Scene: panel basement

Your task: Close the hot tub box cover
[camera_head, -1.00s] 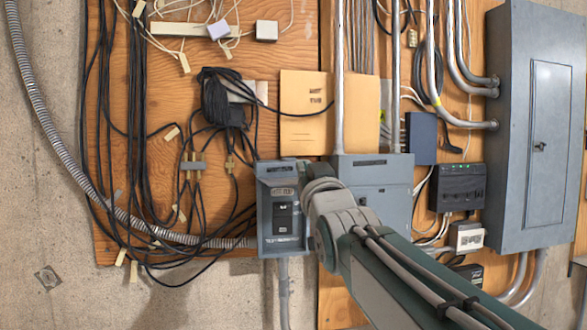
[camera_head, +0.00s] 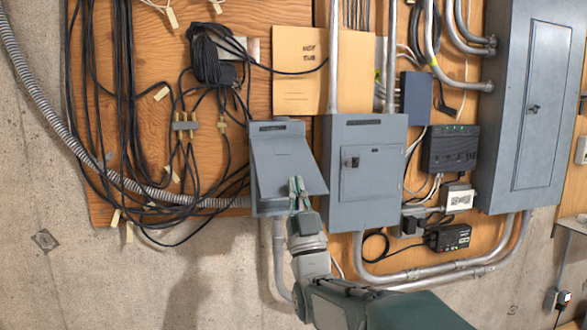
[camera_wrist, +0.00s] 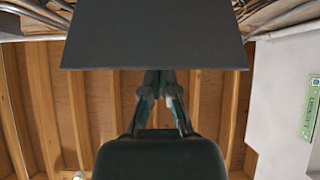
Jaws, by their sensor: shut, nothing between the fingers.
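The hot tub box (camera_head: 265,209) is the small grey box on the wooden board, left of a wider grey panel. Its flat grey cover (camera_head: 280,160) hangs down over the front, tilted, with its lower edge standing out from the box. My gripper (camera_head: 297,181) is shut and empty at the cover's lower edge, right of its middle. The wrist view shows the cover (camera_wrist: 155,35) as a dark plate across the top. My gripper's fingers (camera_wrist: 160,82) run up to its edge there, and their tips are hidden by it. I cannot tell whether they touch it.
The wider grey panel (camera_head: 365,190) stands close on the right, with a tall grey cabinet (camera_head: 530,110) farther right. Black cables (camera_head: 125,110) and a flexible conduit (camera_head: 60,125) lie to the left. A pipe (camera_head: 279,250) runs below the box. Bare concrete wall is lower left.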

